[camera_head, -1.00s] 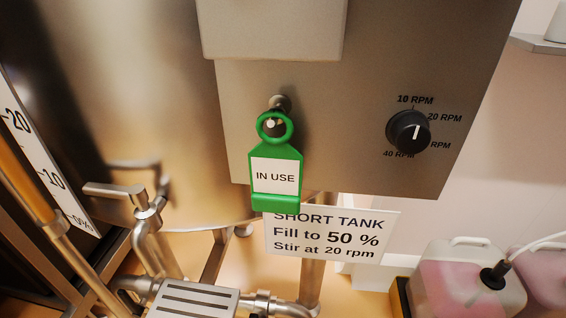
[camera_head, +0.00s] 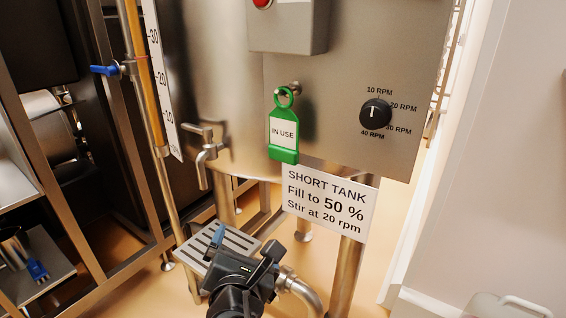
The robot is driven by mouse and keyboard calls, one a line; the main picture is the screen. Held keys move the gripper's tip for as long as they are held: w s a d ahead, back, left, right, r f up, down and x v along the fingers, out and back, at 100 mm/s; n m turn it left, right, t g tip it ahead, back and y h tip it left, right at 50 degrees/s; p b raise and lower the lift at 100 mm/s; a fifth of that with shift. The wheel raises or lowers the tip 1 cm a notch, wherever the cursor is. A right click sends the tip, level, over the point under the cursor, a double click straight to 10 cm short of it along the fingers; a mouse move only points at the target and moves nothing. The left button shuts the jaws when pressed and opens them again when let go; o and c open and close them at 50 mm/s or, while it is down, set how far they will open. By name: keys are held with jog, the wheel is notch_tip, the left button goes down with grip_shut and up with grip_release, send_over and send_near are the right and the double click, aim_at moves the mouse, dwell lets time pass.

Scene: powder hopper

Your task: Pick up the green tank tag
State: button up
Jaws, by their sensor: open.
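The green tank tag (camera_head: 283,128) hangs by its ring from a metal peg on the steel panel (camera_head: 345,135). It bears a white label reading "IN USE". My gripper (camera_head: 243,246) is at the bottom middle of the view, below and left of the tag and clearly apart from it. Its two fingers are spread, with nothing seen between them. My gripper and wrist hide part of the slotted metal tray behind them.
A white sign (camera_head: 328,203) reading "SHORT TANK" is just below the tag. A black speed knob (camera_head: 375,114) sits to the tag's right. A metal tap (camera_head: 204,150) juts out at left, above the slotted tray (camera_head: 193,262). A grey box (camera_head: 290,28) protrudes above the tag.

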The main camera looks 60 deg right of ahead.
notch_tip(320, 180, up, 8)
jog(key=w+d+g+h, duration=0.2)
jog(key=d+g+h, duration=0.1)
jog(key=h, duration=0.1)
jog(key=m+g+h, duration=0.1)
jog(key=g+h, duration=0.1)
jog(key=g, duration=0.4)
send_near(283, 134)
jog(key=d, duration=0.2)
jog(key=shift+t, duration=0.3)
jog(key=d, duration=0.6)
jog(key=shift+d+f+p, duration=0.2)
jog(key=shift+d+p, duration=0.1)
jog(key=shift+p, duration=0.05)
jog(key=c, duration=1.1)
jog(key=shift+r, duration=0.15)
jog(key=shift+c, duration=0.2)
